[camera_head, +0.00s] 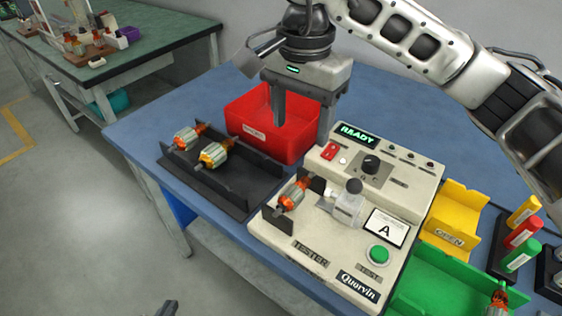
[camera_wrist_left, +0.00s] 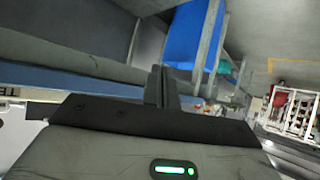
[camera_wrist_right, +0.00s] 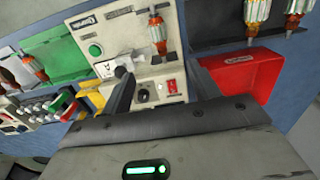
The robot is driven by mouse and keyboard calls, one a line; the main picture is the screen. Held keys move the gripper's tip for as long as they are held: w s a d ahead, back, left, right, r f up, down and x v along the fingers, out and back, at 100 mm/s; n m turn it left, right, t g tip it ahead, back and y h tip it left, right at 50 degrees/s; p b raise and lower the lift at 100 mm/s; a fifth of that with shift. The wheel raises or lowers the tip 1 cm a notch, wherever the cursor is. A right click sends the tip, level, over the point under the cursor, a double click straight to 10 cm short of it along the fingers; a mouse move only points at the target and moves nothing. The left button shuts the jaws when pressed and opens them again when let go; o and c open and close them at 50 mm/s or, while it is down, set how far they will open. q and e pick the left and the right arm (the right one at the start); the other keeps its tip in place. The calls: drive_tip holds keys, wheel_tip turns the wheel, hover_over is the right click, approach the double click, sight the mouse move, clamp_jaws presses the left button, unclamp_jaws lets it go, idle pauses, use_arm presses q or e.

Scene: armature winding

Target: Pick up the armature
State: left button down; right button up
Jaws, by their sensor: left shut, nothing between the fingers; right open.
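Two armatures with orange windings and pale cores lie on the black rack (camera_head: 232,197): a rear one (camera_head: 186,137) and a front one (camera_head: 213,154). A third armature (camera_head: 291,194) sits in the tester (camera_head: 320,228); it also shows in the right wrist view (camera_wrist_right: 157,34). A fourth armature (camera_head: 497,300) is partly visible at the green bin. My right gripper (camera_head: 302,118) is open and empty, above and in front of the red bin, behind the tester. My left gripper (camera_head: 168,308) barely shows at the bottom edge; its fingers are together and empty in the left wrist view (camera_wrist_left: 160,85).
The red bin (camera_head: 240,120) stands behind the rack. The yellow bin (camera_head: 462,205), green bin (camera_head: 425,285) and coloured cylinders (camera_head: 522,232) stand right of the tester. The blue table (camera_head: 150,118) is clear at its left corner. Another workbench (camera_head: 150,35) stands back left.

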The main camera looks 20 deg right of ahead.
approach(294, 188)
drive_tip(key=shift+s+d+f, duration=0.1)
drive_tip(key=shift+s+d, duration=0.1)
drive_tip(key=shift+d, duration=0.1)
wheel_tip(294, 188, down, 4)
drive_tip(key=shift+f, duration=0.15)
drive_tip(key=f, duration=0.1)
drive_tip(key=f+p, duration=0.1)
drive_tip(key=f, duration=0.3)
drive_tip(key=shift+w+a+f, duration=0.15)
drive_tip(key=shift+a+f, duration=0.05)
drive_tip(key=shift+a, duration=0.15)
use_arm(q)
drive_tip(key=shift+s+f, duration=0.15)
drive_tip(key=shift+s, duration=0.85)
use_arm(e)
drive_tip(key=shift+f, duration=0.4)
use_arm(q)
drive_tip(key=shift+a, duration=0.1)
use_arm(e)
drive_tip(key=c, duration=1.1)
use_arm(q)
drive_tip(key=shift+w+r, duration=0.1)
drive_tip(key=shift+r, duration=0.1)
use_arm(e)
drive_tip(key=shift+c, duration=0.9)
drive_tip(key=shift+r, duration=0.1)
